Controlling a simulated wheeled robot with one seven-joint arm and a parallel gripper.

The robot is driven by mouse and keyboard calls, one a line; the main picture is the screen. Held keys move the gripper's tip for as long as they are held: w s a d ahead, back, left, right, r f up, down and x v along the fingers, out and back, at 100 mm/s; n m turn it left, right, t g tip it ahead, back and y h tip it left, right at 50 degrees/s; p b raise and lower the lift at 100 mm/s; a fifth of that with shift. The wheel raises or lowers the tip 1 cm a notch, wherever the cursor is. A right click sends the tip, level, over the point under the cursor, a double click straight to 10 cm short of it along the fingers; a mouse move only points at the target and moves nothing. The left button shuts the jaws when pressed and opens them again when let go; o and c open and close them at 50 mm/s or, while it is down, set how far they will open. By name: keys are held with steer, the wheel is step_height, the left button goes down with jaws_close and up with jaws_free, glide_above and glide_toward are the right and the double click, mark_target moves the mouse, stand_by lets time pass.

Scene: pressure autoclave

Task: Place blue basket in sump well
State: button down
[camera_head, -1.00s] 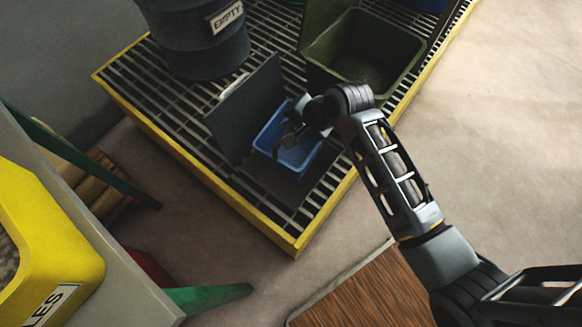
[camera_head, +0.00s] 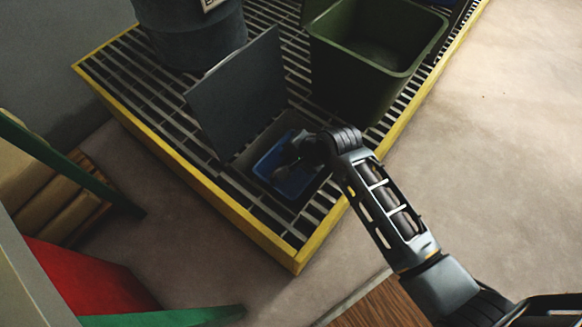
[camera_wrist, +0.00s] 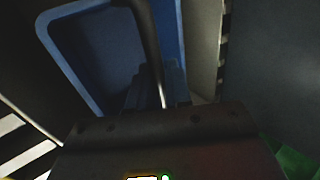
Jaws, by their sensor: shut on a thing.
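The blue basket (camera_head: 292,187) sits low inside the sump well (camera_head: 256,150), a square opening in the grating. Its rim looks about level with or below the grating; whether it touches the bottom cannot be told. My gripper (camera_head: 301,152) is over the basket and shut on its thin handle. In the wrist view the basket (camera_wrist: 95,60) fills the upper middle, with the handle bar running down to my gripper (camera_wrist: 155,90). The raised dark lid (camera_head: 238,95) stands beside the well on the left.
A green bin (camera_head: 365,60) stands just behind the well, close to my arm. A dark drum (camera_head: 190,35) is at the back left. A yellow edge (camera_head: 200,190) borders the grating. The floor on the right is clear.

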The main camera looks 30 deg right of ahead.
steer(key=shift+f+b, duration=0.85)
steer(key=shift+f, duration=1.4)
steer(key=c, duration=1.1)
jaws_free()
steer(key=shift+o, duration=0.2)
steer(key=p+v, duration=0.5)
steer(key=v, duration=0.7)
